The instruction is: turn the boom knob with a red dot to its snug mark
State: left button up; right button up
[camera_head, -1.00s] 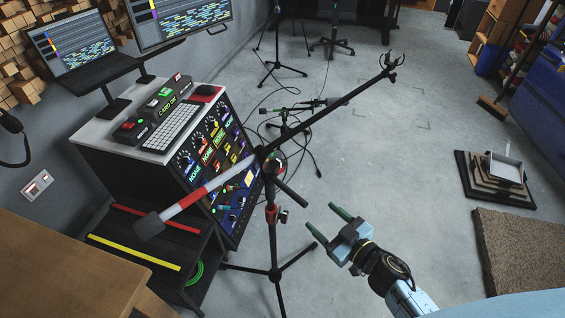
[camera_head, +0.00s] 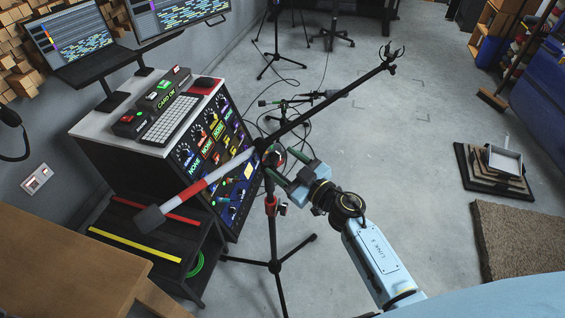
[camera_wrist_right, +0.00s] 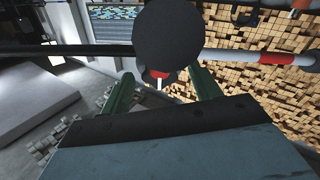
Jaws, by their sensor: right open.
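The boom stand (camera_head: 272,230) stands upright mid-floor, with its long boom (camera_head: 330,109) tilted across it. The boom knob (camera_wrist_right: 180,38) is a large dark disc in the right wrist view, with a red patch and a white line at its lower edge. In the head view the knob is mostly hidden behind my right gripper (camera_head: 281,167). That gripper is open, its green fingers (camera_wrist_right: 162,82) on either side of the knob's lower part in the wrist view. I cannot tell whether they touch it. My left gripper is out of view.
A rack cabinet (camera_head: 108,157) with lit panels, a keypad and screens stands left of the stand. A low black shelf (camera_head: 150,238) and a wooden table (camera_head: 60,265) are at front left. Cables lie behind the stand. The floor (camera_head: 400,150) to the right is mostly clear.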

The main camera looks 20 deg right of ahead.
jog(key=shift+w+a, duration=0.25)
jog(key=shift+w, duration=0.2)
jog(key=c, duration=1)
jog(key=shift+o, duration=0.2)
